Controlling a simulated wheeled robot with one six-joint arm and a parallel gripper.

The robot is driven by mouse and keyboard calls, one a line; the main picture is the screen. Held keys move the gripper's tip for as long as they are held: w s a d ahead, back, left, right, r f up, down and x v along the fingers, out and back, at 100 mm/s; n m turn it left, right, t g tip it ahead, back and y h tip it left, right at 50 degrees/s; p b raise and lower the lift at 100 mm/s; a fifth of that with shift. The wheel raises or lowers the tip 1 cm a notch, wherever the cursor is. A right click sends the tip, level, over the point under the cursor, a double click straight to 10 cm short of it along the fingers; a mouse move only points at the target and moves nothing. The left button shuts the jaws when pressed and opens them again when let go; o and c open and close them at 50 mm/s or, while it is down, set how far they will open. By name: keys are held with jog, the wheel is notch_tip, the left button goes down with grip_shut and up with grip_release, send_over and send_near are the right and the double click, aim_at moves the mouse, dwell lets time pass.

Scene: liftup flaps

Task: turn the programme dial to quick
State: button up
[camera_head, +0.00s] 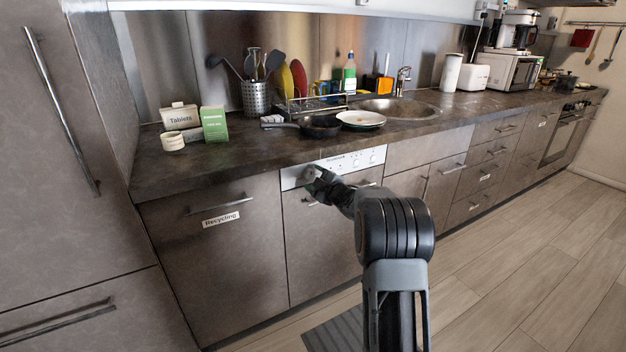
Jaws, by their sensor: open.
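The dishwasher's white control panel (350,163) sits under the worktop edge, with small buttons on its right part. The programme dial is at the panel's left part, and a greyish round shape (309,173) shows there beside my gripper. My gripper (312,182) is at the panel's left end, in front of the dial area. It looks open, with nothing seen between its fingers. My arm and gripper hide part of the panel and of the door handle below. The dial's marks are too small to read, and I cannot tell if the fingers touch the dial.
The dark worktop (232,152) overhangs just above the panel. A pan (320,126) and plates (361,119) stand near its edge. The Recycling drawer's handle (218,205) juts out on the left. A grey mat (336,333) lies on the floor. The floor on the right is clear.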

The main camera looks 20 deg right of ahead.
jog(key=shift+x, duration=0.85)
jog(key=shift+c, duration=0.3)
jog(key=c, duration=0.9)
jog(key=shift+o, duration=0.2)
